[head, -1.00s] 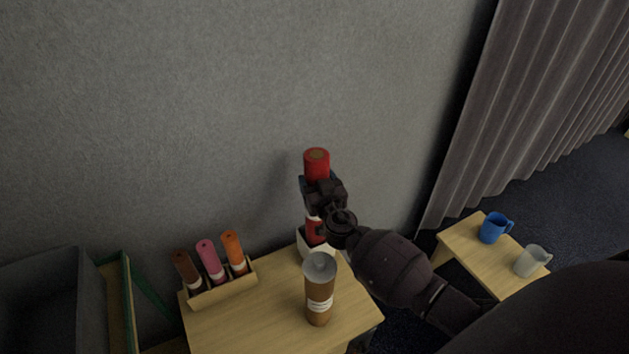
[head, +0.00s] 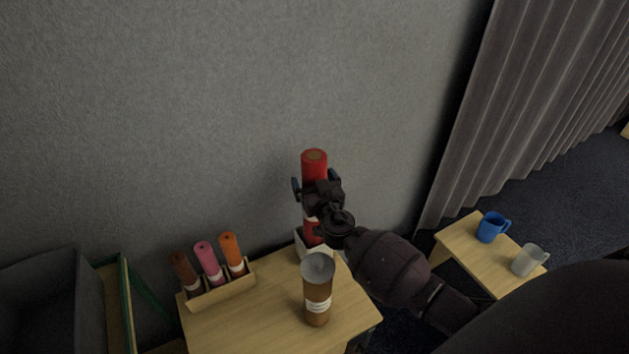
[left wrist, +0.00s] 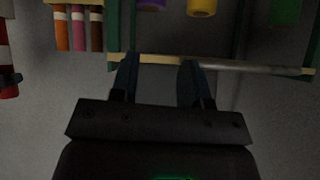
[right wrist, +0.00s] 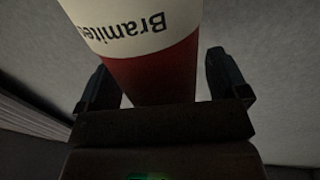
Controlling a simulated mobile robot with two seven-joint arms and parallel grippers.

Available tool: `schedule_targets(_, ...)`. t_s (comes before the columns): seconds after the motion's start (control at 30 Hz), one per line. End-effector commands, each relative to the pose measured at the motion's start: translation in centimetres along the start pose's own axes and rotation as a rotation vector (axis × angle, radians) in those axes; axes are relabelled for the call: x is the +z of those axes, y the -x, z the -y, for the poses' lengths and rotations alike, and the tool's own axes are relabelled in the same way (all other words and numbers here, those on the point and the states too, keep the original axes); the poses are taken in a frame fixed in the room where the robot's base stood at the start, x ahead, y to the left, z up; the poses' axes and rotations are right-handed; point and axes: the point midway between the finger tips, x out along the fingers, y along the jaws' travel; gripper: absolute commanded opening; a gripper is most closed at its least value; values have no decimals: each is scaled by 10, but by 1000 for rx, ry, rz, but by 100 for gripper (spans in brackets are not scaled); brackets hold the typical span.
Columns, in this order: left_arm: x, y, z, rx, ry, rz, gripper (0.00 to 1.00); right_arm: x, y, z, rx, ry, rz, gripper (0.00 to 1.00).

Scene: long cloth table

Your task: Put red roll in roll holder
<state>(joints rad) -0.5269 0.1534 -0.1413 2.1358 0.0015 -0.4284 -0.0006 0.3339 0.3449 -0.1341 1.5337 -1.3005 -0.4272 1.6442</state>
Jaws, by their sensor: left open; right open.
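The red roll (head: 314,164) stands upright in the head view, its lower end in a white holder (head: 310,250) at the back of the small table. My right gripper (head: 311,188) is around the roll with its fingers open, one on each side. In the right wrist view the red roll (right wrist: 150,75) with its white lettered band lies between the spread fingers, with gaps on both sides. My left gripper (left wrist: 158,80) is open and empty in the left wrist view. The roll's base inside the holder is hidden.
A wooden rack (head: 222,289) holds brown, pink and orange rolls on the left of the table. Blue (head: 491,227) and grey (head: 530,260) mugs stand on a side table. A wall is close behind.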

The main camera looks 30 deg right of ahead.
Motion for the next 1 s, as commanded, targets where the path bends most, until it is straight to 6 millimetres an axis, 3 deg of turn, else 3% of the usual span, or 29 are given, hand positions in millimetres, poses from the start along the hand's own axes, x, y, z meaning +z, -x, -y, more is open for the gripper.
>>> schedule_targets(0.3, 6, 0, 0, 2, -5, 10, 43, 1, 48, 0, 1, -3, 2, 92)
schedule_targets(0.5, 9, -1, 0, 3, -5, 15, 43, 1, 69, 0, 1, -2, 1, 92)
schedule_targets(1.0, 5, -2, -1, 3, -3, 9, 43, -1, 74, 0, 0, 0, -1, 92)
